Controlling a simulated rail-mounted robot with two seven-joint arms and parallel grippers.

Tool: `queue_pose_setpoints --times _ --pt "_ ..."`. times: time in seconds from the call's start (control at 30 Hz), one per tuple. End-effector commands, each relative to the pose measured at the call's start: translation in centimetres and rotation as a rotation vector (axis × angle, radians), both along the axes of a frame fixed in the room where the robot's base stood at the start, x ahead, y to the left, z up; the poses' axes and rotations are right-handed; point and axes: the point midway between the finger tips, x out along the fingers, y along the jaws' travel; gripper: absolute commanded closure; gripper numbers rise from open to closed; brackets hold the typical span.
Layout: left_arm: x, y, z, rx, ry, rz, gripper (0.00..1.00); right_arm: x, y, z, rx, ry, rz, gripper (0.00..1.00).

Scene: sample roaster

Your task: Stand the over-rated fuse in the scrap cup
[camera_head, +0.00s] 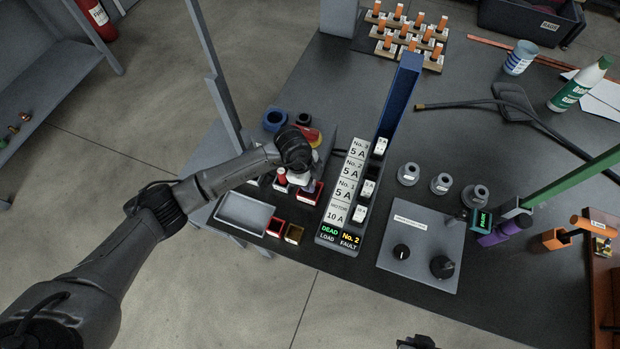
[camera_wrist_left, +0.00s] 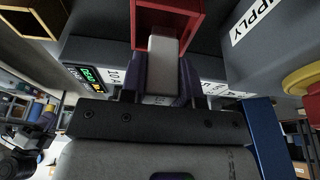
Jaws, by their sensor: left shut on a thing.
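My left gripper (camera_head: 299,180) is in the head view above the small boxes left of the fuse panel. In the left wrist view its dark fingers (camera_wrist_left: 163,85) are shut on a pale grey block-shaped fuse (camera_wrist_left: 162,72). The fuse's far end overlaps the opening of a red open cup (camera_wrist_left: 196,22); I cannot tell how deep it sits or whether it touches. That red cup (camera_head: 313,195) also shows beside the gripper in the head view. Any rating on the fuse is not readable. A dark part at the head view's bottom edge may be my right gripper (camera_head: 415,342); its fingers are not clear.
The fuse panel (camera_head: 338,213) has white fuses at No. 3, No. 1 and motor; the No. 2 position looks empty. Its display reads DEAD LOAD, No. 2 FAULT. A grey tray (camera_head: 243,214), another red box (camera_head: 276,228) and a brown box (camera_head: 295,233) stand nearby. A blue upright (camera_head: 400,95) rises behind.

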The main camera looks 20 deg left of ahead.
Motion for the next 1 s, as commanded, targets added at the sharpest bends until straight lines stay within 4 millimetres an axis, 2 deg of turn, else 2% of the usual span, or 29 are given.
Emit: queue_pose_setpoints --times 1.0 --pt "0.0 0.0 -3.0 0.0 0.001 0.0 0.95 0.0 -0.2 -1.3 -0.005 0.0 0.004 1.0"
